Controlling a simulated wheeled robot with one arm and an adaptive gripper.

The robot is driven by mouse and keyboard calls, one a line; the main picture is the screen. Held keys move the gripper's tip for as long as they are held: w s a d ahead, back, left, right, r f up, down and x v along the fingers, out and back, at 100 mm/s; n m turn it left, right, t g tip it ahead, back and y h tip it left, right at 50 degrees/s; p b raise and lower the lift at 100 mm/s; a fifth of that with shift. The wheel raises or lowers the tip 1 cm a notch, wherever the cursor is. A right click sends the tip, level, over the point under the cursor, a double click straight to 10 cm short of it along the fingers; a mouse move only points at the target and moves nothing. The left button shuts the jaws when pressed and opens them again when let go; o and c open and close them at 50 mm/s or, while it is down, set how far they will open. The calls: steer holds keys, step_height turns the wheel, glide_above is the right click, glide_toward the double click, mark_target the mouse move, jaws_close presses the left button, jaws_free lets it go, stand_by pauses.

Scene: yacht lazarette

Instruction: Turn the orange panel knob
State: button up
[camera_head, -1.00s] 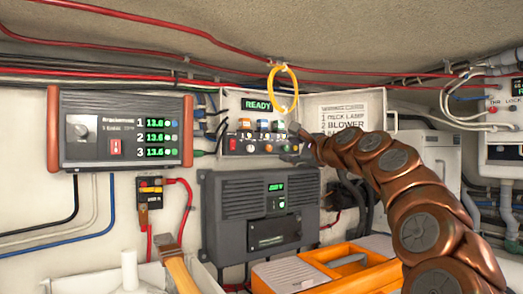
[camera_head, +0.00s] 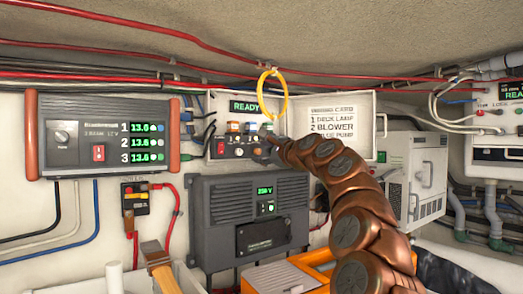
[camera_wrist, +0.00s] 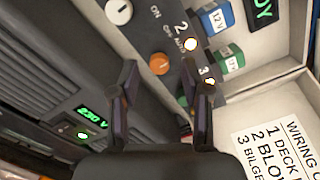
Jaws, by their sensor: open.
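The orange knob (camera_wrist: 159,64) sits on the dark control panel in the wrist view, beside the label 2 and below a white knob (camera_wrist: 118,11). My gripper (camera_wrist: 163,78) is open, with one dark finger on each side of the orange knob in the picture. I cannot tell whether the fingers touch it or how far off they are. In the head view my gripper (camera_head: 273,142) is at the right end of the small panel (camera_head: 241,139) under the READY display (camera_head: 246,106). My arm's end partly covers that panel there.
A yellow ring (camera_head: 272,95) hangs from the red cable above the panel. A grey 230 V unit (camera_head: 245,215) sits below it. A white open lid with a wiring card (camera_head: 332,119) is to the right. Blue and green blocks (camera_wrist: 226,58) stand near the knob.

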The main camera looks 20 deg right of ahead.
steer(key=shift+w+a+f, duration=0.15)
steer(key=shift+w, duration=0.35)
jaws_close()
